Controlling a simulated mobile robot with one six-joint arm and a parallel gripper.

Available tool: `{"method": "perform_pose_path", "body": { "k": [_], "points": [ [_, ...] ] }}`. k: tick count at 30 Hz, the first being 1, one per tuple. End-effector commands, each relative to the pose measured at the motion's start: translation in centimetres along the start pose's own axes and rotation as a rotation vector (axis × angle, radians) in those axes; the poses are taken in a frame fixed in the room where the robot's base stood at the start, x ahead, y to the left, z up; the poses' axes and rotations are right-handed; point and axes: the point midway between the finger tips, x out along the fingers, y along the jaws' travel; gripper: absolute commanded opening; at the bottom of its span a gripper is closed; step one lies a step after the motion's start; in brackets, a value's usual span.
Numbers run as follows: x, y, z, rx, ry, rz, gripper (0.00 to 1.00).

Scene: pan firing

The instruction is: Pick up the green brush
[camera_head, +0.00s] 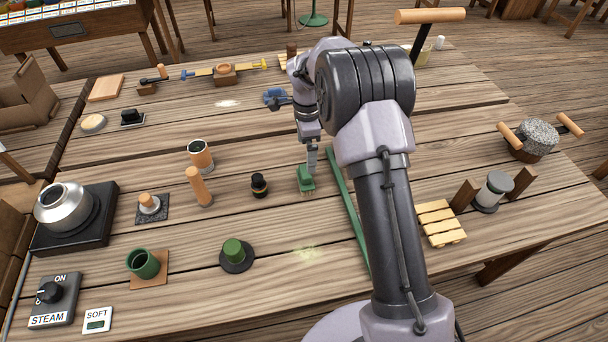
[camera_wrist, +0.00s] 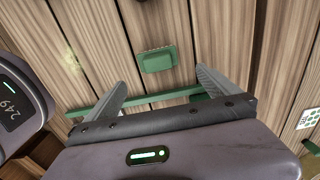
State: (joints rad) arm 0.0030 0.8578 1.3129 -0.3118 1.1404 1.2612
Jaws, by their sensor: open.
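The green brush (camera_head: 306,180) stands on the wooden table near its middle, with pale bristles showing at its lower edge. In the wrist view, its green block (camera_wrist: 158,58) lies just beyond the fingertips, roughly centred between them. My gripper (camera_head: 311,156) points down over the brush, and one finger appears at its top edge in the head view. In the wrist view, my gripper (camera_wrist: 161,77) has its fingers spread wide with nothing between the tips. I cannot tell the exact height above the brush.
A long green strip (camera_head: 347,212) lies just right of the brush. A small dark jar (camera_head: 259,185) stands to its left. A green knob on a dark disc (camera_head: 235,254) is at the front left. A wooden slatted rack (camera_head: 440,222) lies right of my arm.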

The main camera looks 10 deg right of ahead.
Motion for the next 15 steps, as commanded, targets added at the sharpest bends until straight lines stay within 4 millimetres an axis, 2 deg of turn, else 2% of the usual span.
{"method": "perform_pose_path", "body": {
  "k": [1,6,13,15],
  "points": [
    [2.1,0.1,0.0,-0.001,0.000,0.002,1.00],
    [6.3,0.1,0.0,-0.001,-0.001,0.001,1.00],
    [8.6,0.2,0.2,-0.002,-0.001,-0.001,1.00],
    [9.8,0.4,0.3,-0.003,-0.001,0.001,1.00]
  ]
}}
